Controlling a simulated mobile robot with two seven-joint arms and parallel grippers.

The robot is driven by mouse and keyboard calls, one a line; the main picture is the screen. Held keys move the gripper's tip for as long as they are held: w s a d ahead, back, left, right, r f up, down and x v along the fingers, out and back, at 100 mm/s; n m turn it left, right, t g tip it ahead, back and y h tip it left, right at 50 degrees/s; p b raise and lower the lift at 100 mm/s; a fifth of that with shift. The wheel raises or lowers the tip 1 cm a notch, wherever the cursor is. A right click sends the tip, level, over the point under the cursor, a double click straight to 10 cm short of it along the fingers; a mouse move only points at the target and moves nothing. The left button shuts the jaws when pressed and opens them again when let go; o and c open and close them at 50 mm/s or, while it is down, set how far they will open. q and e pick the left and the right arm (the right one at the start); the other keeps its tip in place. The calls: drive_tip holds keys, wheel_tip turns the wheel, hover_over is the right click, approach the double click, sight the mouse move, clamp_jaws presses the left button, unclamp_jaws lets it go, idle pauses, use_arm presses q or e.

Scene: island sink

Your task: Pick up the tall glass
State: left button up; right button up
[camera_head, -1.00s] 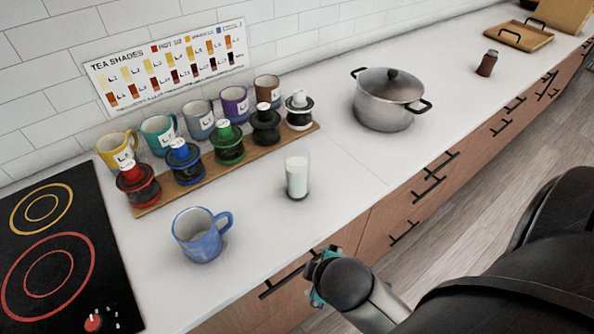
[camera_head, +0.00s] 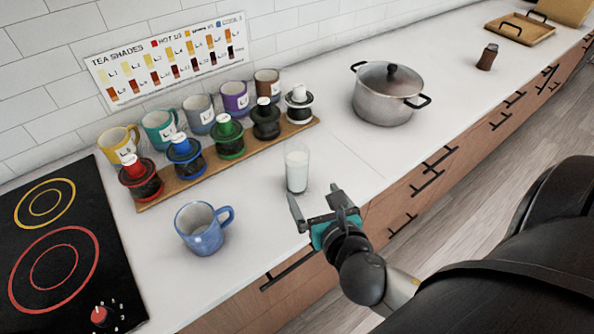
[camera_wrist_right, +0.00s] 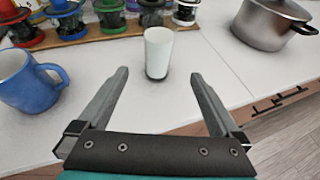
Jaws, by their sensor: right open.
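The tall glass (camera_head: 297,170), filled with something white, stands upright on the counter. It also shows in the right wrist view (camera_wrist_right: 158,52), ahead of the fingertips and roughly centred between them. My right gripper (camera_head: 316,196) is open and empty at the counter's front edge, just short of the glass and not around it. In the right wrist view its two fingers (camera_wrist_right: 158,82) are spread wide. My left gripper is in neither view.
A blue mug (camera_head: 203,232) stands left of the glass. A wooden board (camera_head: 188,184) with several colored canisters lies behind, with labelled mugs beyond. A lidded pot (camera_head: 386,100) stands to the right. A black cooktop (camera_head: 58,250) is at far left.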

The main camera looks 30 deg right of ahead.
sight(302, 176)
drive_tip(key=b+x, duration=0.1)
drive_tip(key=x, duration=0.9)
drive_tip(key=shift+r, duration=0.2)
drive_tip(key=shift+w+d, duration=0.1)
drive_tip(key=shift+w, duration=0.5)
drive_tip(key=shift+r+b+x, duration=0.15)
drive_tip(key=shift+b+x, duration=0.1)
drive_tip(key=shift+x, duration=0.75)
drive_tip(key=shift+r+b+x, duration=0.1)
drive_tip(key=shift+b+x, duration=0.1)
drive_tip(key=shift+x, duration=0.85)
drive_tip(key=shift+w, duration=0.15)
drive_tip(key=shift+c, duration=0.4)
drive_tip(key=c, duration=1.3)
drive_tip(key=shift+c, duration=0.9)
drive_tip(key=shift+r, duration=0.2)
